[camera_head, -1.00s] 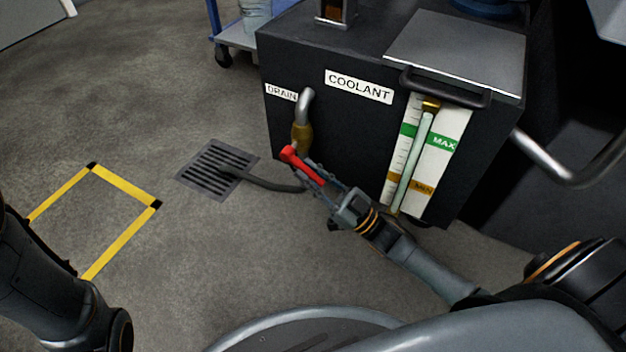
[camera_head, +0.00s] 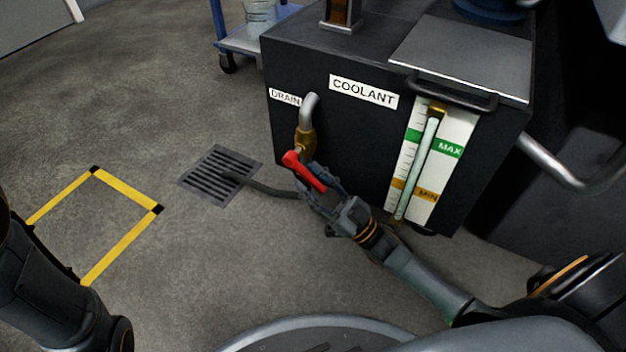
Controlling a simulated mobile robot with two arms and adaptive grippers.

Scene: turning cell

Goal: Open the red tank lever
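The red lever (camera_head: 305,171) sits at the lower end of the brass drain valve (camera_head: 305,142) on the front of the black coolant tank (camera_head: 340,125). It slants down to the right from its pivot. My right gripper (camera_head: 312,186) is at the lever, its fingers beside and just below the red handle. The lever's lower end lies between or in front of the fingers; I cannot tell whether they touch or grip it. My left gripper is out of view; only my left arm shows at the lower left.
A floor drain grate (camera_head: 219,175) with a dark hose (camera_head: 268,188) lies left of the valve. A sight gauge (camera_head: 418,165) is on the tank's right front. A blue cart (camera_head: 243,40) stands behind. Yellow floor tape (camera_head: 124,187) marks bare floor at left.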

